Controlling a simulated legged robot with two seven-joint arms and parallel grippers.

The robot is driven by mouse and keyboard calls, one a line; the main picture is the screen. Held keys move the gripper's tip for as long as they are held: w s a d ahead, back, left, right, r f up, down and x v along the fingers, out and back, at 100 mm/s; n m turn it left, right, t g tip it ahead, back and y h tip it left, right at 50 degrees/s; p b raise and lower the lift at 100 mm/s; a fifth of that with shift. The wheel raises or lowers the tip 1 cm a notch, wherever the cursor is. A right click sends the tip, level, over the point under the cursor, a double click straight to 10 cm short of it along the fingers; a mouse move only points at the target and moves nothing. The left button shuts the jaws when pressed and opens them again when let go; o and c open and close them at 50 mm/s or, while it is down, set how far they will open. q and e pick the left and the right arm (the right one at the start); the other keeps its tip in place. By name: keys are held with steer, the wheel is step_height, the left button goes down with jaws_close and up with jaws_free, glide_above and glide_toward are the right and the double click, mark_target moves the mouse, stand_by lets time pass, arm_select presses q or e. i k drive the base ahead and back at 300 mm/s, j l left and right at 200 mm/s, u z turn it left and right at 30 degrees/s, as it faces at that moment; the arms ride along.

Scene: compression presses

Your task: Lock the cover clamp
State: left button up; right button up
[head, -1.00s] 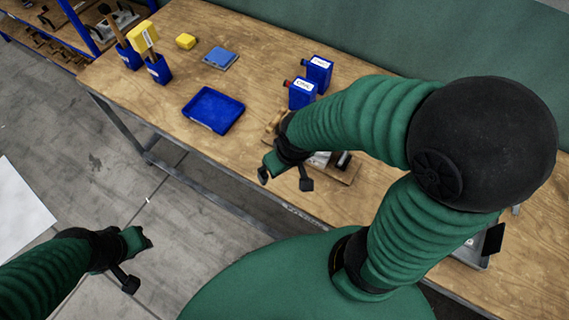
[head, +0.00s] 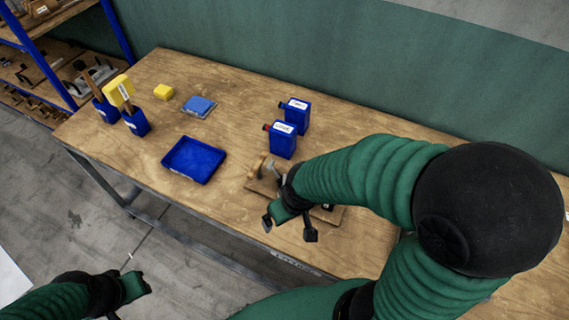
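A small fixture on a wooden base (head: 262,187) stands near the front edge of the workbench, with a light wooden round part (head: 258,166) and a grey metal lever-like part at its left end. I take this for the clamp device. My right gripper (head: 290,229) is in front of and over it, fingers apart, with nothing seen between them. My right forearm and hand hide most of the fixture, so its cover and clamp state cannot be told. My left gripper (head: 134,287) is low at the left, off the bench; its fingers are too unclear to judge.
On the workbench (head: 350,125) stand two blue bottles (head: 283,140), a blue tray (head: 194,160), a blue sponge-like pad (head: 199,106), a yellow block (head: 163,92) and blue holders with brushes (head: 136,122). A shelf (head: 60,60) is at the back left.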

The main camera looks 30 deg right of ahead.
mark_target(269, 166)
steer(key=z, duration=0.85)
steer(key=i+j+z, duration=0.15)
steer(key=z, duration=0.2)
steer(key=i+j+z, duration=0.1)
steer(key=j+z, duration=0.55)
steer(key=k+j, duration=0.1)
steer(key=j, duration=0.75)
